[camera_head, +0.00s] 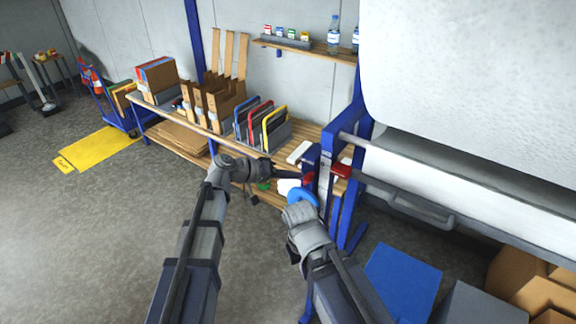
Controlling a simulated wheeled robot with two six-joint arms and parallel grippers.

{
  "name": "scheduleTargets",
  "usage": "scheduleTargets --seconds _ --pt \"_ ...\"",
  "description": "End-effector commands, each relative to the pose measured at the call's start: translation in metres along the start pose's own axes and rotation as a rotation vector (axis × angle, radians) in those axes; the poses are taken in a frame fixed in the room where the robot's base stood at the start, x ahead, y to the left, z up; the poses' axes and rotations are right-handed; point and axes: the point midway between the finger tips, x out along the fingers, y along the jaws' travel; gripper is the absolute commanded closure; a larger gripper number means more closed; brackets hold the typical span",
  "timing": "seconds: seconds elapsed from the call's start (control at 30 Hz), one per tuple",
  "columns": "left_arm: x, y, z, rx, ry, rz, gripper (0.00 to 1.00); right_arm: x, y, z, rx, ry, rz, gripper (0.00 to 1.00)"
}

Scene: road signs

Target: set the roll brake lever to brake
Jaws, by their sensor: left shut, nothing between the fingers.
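A blue upright frame (326,165) stands right of centre, beside the large white roll (470,65). A red grip (342,170), which looks like the brake lever's handle, sits at the frame beside a pale plate. A second small red part (308,179) shows on the frame's left side; I cannot tell which is the lever or its exact setting. My left gripper (296,175) is shut and empty, its tip close to the second red part; contact is unclear. My right wrist (302,216) is lower, in front of the frame, and its fingers are hidden.
A wooden bench (170,108) with cardboard and coloured folders runs along the wall behind. A shelf (305,46) holds bottles. A blue mat (402,280) and cardboard boxes (535,285) lie at lower right. The grey floor at left is open.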

Motion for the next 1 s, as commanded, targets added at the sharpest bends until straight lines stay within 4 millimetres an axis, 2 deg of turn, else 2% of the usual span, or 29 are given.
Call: scheduleTargets --seconds 0.27,0.67,1.0 --pt "0.000 -0.001 -0.001 -0.008 0.001 0.006 1.00 0.001 0.000 0.000 0.000 0.000 0.000 1.00" --pt "-0.007 0.011 -0.009 -0.010 0.001 0.007 1.00 -0.014 0.001 0.001 0.000 0.000 0.000 1.00" --pt "-0.007 0.010 -0.008 -0.010 0.001 0.008 1.00 -0.013 0.001 0.001 0.002 0.000 0.000 1.00"
